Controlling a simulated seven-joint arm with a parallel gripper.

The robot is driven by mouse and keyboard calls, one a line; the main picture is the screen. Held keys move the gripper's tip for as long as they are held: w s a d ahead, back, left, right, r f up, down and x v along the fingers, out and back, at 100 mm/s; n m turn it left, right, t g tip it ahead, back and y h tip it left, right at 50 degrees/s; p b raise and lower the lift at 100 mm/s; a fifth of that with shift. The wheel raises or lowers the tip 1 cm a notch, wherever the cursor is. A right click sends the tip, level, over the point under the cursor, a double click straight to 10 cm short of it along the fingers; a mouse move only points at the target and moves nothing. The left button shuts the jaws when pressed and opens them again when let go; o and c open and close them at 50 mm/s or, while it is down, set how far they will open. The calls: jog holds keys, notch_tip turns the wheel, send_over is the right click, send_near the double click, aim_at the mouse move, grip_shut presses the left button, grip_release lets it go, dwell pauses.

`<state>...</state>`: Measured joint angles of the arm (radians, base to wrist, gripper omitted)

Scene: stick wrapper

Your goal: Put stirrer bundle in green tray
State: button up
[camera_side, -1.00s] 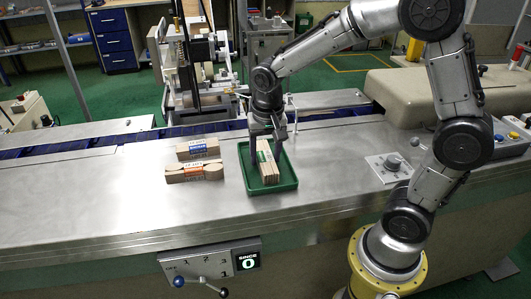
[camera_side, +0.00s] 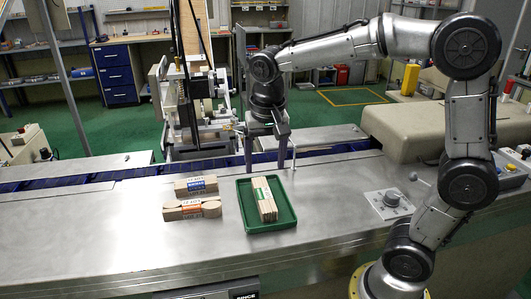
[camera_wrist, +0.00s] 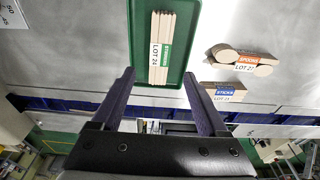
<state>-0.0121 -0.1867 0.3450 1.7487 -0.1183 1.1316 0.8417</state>
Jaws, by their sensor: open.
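The stirrer bundle (camera_side: 264,199), pale wooden sticks with a green-and-white band, lies inside the green tray (camera_side: 283,222). In the wrist view the bundle (camera_wrist: 160,50), its label reading LOT 24, rests lengthwise in the tray (camera_wrist: 184,40). My gripper (camera_side: 265,170) is open and empty, raised above the tray's far side. In the wrist view my gripper's (camera_wrist: 158,73) two fingers are spread wide, with clear space between them and the bundle beyond. Nothing hides the bundle in the side view.
Left of the tray, a bundle with a blue STICKS label (camera_side: 196,186) lies behind one with an orange SPOONS label (camera_side: 192,209). A blue conveyor strip (camera_side: 80,184) runs behind. The steel surface in front is clear.

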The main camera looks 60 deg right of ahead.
jog(key=s+a+n+t+y, duration=0.1)
jog(key=s+n+t, duration=0.3)
jog(key=s+n, duration=0.5)
jog(key=s+a, duration=0.1)
jog(key=s, duration=0.6)
jog(key=shift+s, duration=0.3)
